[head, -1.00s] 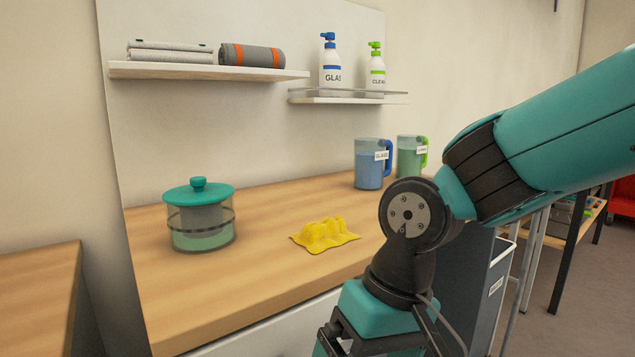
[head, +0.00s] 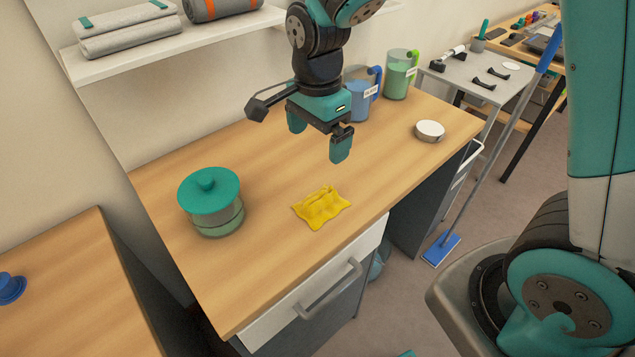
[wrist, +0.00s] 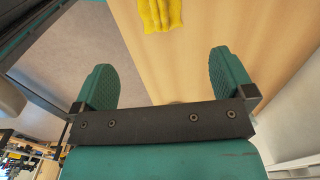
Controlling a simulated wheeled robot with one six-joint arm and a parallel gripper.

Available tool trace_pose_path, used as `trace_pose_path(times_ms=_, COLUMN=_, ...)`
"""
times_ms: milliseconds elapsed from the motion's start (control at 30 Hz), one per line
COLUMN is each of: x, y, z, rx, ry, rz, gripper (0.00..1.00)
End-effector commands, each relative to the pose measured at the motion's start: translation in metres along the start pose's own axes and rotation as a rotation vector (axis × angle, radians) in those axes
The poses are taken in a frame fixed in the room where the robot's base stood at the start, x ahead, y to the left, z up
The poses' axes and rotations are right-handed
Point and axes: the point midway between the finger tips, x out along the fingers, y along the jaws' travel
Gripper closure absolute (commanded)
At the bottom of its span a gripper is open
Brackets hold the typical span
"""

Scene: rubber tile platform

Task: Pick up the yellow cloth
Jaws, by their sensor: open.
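The yellow cloth (head: 322,207) lies crumpled on the wooden counter (head: 270,165), near its front edge. It also shows at the top of the wrist view (wrist: 160,14), beyond the fingertips. My gripper (head: 318,140) is above the counter, behind the cloth in the head view and apart from it. Its two teal fingers are spread wide with nothing between them, as the wrist view (wrist: 168,72) also shows.
A glass jar with a teal lid (head: 209,192) stands left of the cloth. A blue jug (head: 358,97), a green jug (head: 399,75) and a round white object (head: 430,130) stand to the right. A shelf (head: 170,42) with folded grey cloths hangs above. The counter around the cloth is clear.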

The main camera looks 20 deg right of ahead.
Motion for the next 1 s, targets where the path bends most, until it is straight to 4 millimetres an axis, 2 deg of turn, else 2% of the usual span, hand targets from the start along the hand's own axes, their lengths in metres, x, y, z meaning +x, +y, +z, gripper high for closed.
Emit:
trace_pose_path(times_ms=400, x=0.091, y=0.002, z=-0.001, rx=0.0, ry=0.0, rz=0.008, gripper=0.0)
trace_pose_path(times_ms=533, x=0.108, y=0.001, z=0.0, rx=-0.003, ry=0.0, rz=0.004, gripper=0.0)
trace_pose_path(times_ms=767, x=0.124, y=0.002, z=-0.001, rx=-0.002, ry=-0.001, rz=0.005, gripper=0.0)
trace_pose_path(times_ms=1000, x=0.159, y=0.003, z=-0.004, rx=-0.004, ry=-0.001, rz=0.004, gripper=0.0)
